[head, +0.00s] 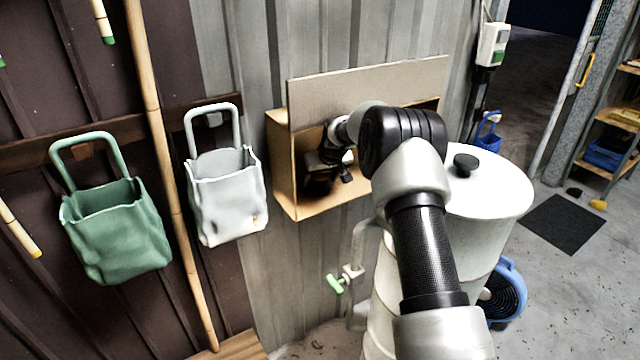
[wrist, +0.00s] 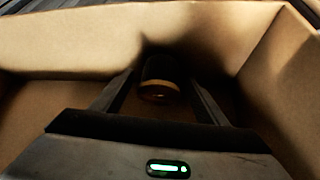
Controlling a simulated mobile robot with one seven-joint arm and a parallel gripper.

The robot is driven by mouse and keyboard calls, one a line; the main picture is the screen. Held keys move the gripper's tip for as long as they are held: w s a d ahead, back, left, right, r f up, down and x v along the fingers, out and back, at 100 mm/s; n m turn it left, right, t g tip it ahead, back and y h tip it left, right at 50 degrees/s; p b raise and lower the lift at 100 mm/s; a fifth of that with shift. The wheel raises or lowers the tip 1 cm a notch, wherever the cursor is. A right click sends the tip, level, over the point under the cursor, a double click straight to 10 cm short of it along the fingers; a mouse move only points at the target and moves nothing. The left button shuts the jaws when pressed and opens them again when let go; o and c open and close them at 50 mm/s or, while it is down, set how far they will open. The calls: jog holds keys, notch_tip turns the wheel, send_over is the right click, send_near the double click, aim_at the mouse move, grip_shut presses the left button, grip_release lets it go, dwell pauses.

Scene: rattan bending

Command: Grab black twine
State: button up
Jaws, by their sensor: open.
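My gripper (wrist: 160,85) reaches into an open wooden box (head: 282,165) mounted on the corrugated wall. In the wrist view its two fingers are apart. A dark, rounded thing with a tan band (wrist: 160,88) sits between or just beyond the fingers, against the box's inner corner. It may be the black twine, but shadow hides its detail. I cannot tell whether the fingers touch it. In the head view my arm and the box's sides hide the inside of the box, and no twine can be made out there.
A white bag (head: 227,195) and a green bag (head: 115,235) hang left of the box, with a bamboo pole (head: 165,150) between them. A white lidded barrel (head: 490,190) stands right of the box, under my arm. A green-handled tap (head: 338,283) is below.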

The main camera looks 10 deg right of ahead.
jog(key=c, duration=1.2)
jog(key=shift+o, duration=0.2)
